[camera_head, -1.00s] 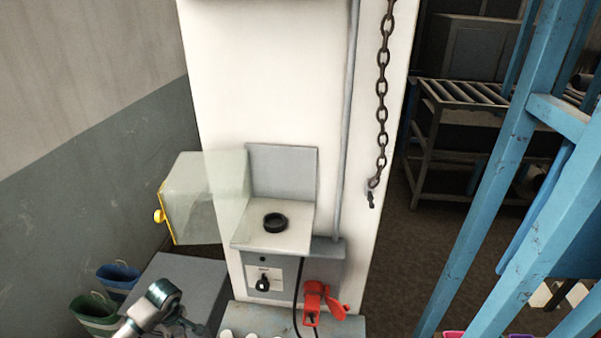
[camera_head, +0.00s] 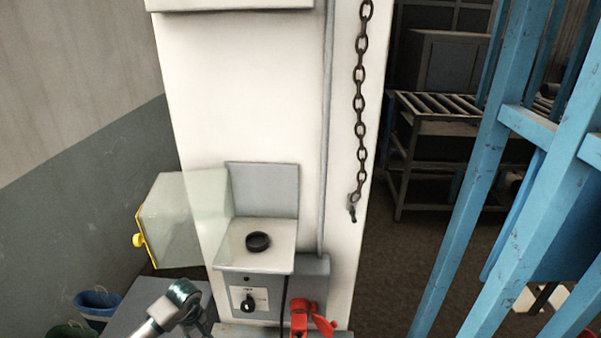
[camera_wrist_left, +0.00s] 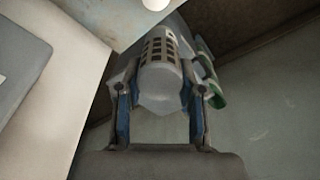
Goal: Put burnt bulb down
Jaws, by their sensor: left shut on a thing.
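In the left wrist view my left gripper (camera_wrist_left: 157,98) is shut on a grey, rounded object with dark slots, which I take to be the burnt bulb (camera_wrist_left: 160,68). The bulb lies between the two blue-padded fingers, its slotted part pointing away from the palm. It is held in the air near the corner of a pale surface (camera_wrist_left: 130,15). In the head view only part of my left arm shows at the bottom left; the gripper and bulb are out of that view. My right gripper is in neither view.
A white column carries a small shelf with a black ring socket (camera_head: 258,241), an open clear cover (camera_head: 180,220), a switch panel (camera_head: 249,300) and a red clamp-like item (camera_head: 308,318). A chain (camera_head: 360,95) hangs at right. Blue posts (camera_head: 470,180) stand further right. A blue bucket (camera_head: 97,308) stands lower left.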

